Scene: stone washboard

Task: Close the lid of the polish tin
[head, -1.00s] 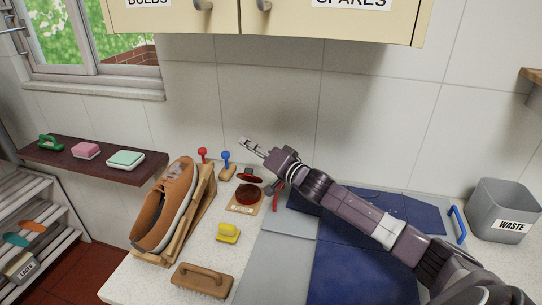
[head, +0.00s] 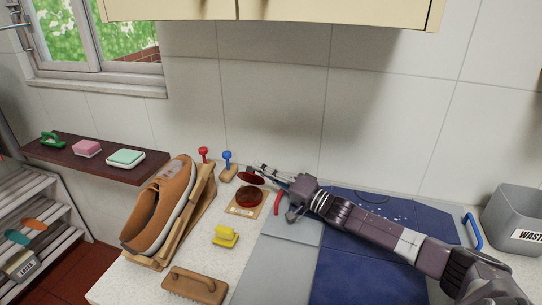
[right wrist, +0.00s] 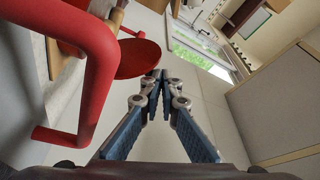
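The polish tin (head: 249,196) is a dark red round tin on a tan base with a label, on the counter right of the shoe. Its red lid (head: 250,178) stands tilted open at the tin's back edge. In the right wrist view the lid (right wrist: 140,58) is a red disc just left of my fingertips. My right gripper (head: 260,168) is at the lid's upper right; its fingers (right wrist: 159,75) are together with nothing between them. I cannot tell whether they touch the lid. My left gripper is not in view.
A red handle (head: 279,203) stands right of the tin, large and close in the right wrist view (right wrist: 95,60). A brown shoe (head: 160,212) on a wooden stand is left. A yellow brush (head: 225,237) and wooden brush (head: 194,286) lie in front. Red and blue daubers (head: 227,166) stand behind.

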